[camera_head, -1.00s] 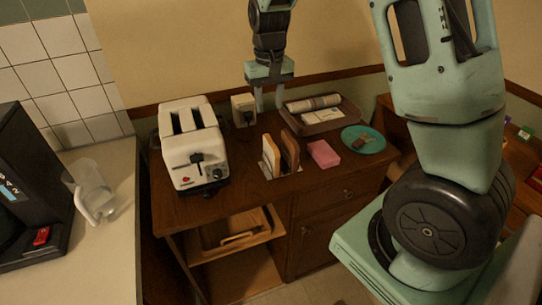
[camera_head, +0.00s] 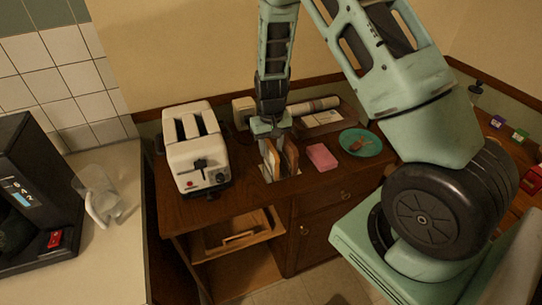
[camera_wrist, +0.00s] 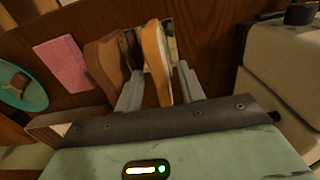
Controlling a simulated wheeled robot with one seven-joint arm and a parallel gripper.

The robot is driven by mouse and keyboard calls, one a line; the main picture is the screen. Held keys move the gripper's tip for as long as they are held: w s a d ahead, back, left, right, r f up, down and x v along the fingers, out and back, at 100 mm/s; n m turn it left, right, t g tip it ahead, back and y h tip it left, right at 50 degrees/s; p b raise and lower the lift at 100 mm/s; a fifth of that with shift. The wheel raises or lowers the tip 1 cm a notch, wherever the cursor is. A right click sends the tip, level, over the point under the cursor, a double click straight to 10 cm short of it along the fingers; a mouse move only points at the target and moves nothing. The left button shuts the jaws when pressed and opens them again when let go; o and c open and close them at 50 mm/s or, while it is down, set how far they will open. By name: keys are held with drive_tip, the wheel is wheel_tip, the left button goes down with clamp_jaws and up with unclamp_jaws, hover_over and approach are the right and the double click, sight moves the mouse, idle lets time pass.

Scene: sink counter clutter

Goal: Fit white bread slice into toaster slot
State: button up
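The white bread slice (camera_wrist: 154,55), pale with an orange-brown crust, stands upright in a small rack on the wooden cabinet, and also shows in the head view (camera_head: 270,158). A darker brown slice (camera_wrist: 103,66) stands beside it. My gripper (camera_wrist: 160,82) points down over the rack, its fingers on either side of the white slice, with the left finger between the two slices. The fingers look apart, with narrow gaps to the slice; firm contact is not visible. The white toaster (camera_head: 197,155) stands to the left with two dark top slots, which look empty.
A pink block (camera_head: 321,157) and a teal plate (camera_head: 361,143) lie right of the rack. A tray (camera_head: 325,120) with a rolled item sits behind. A small beige box (camera_head: 243,112) stands between toaster and tray. Bare wood separates toaster and rack.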

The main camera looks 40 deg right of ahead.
drive_tip(key=shift+f, duration=0.2)
clamp_jaws()
drive_tip(key=shift+r, duration=0.1)
